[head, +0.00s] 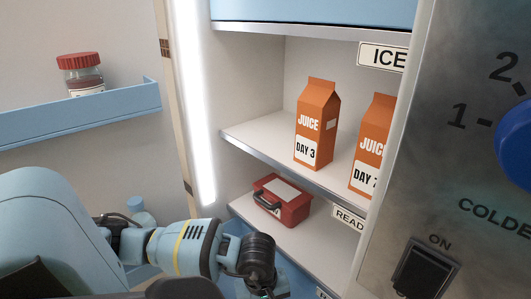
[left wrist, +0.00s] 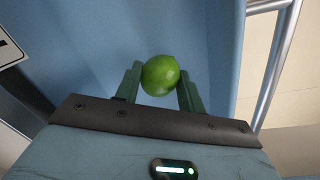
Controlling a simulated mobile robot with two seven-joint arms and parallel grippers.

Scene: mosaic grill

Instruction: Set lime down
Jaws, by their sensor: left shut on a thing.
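A green lime (left wrist: 160,75) is held between the two dark green fingers of my left gripper (left wrist: 159,88) in the left wrist view. The fingers touch it on both sides. Behind the lime is a plain light blue surface (left wrist: 100,30); the gap between them cannot be judged. In the head view my left arm reaches in from the left toward the lower part of the fridge, and its wrist hides the fingers and the lime. My right gripper is not in view.
Two juice cartons (head: 317,125) (head: 372,148) stand on the middle shelf (head: 265,140). A red lunch box (head: 282,200) sits on the shelf below (head: 305,240). A red-lidded jar (head: 80,75) stands in the blue door rack (head: 80,118). A control panel with a black switch (head: 425,270) is at right.

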